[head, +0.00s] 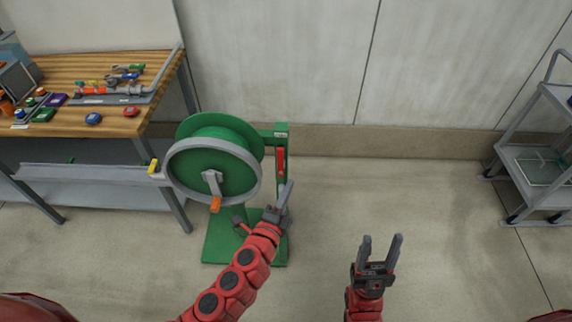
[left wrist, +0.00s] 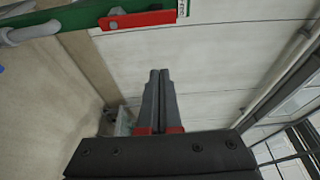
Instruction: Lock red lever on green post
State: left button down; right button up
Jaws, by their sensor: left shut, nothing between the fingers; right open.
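The green post (head: 283,150) stands at the right of a green reel (head: 212,165) on a green base plate. The red lever (head: 281,167) lies along the post, roughly in line with it, below a small label. In the left wrist view the red lever (left wrist: 140,20) lies along the green post (left wrist: 72,19), with a grey pivot at one end. My left gripper (head: 287,190) is shut and empty, beside the post just below the lever; its fingers (left wrist: 157,78) show pressed together. I cannot tell whether it touches the post. My right gripper (head: 381,243) is open and empty over the floor.
A wooden workbench (head: 105,122) with several tools and pipe fittings stands at the left. The reel has a grey rim and an orange handle (head: 215,204). A grey cart (head: 535,165) stands at the far right. The floor between post and cart is clear.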

aim_at(281, 159)
pick_arm(q)
jog(key=shift+w, duration=0.15)
jog(key=w+p, duration=0.3)
jog(key=w, duration=0.6)
jog(key=shift+a, duration=0.35)
jog(key=shift+w, duration=0.1)
jog(key=shift+a, duration=0.15)
dwell(0.4)
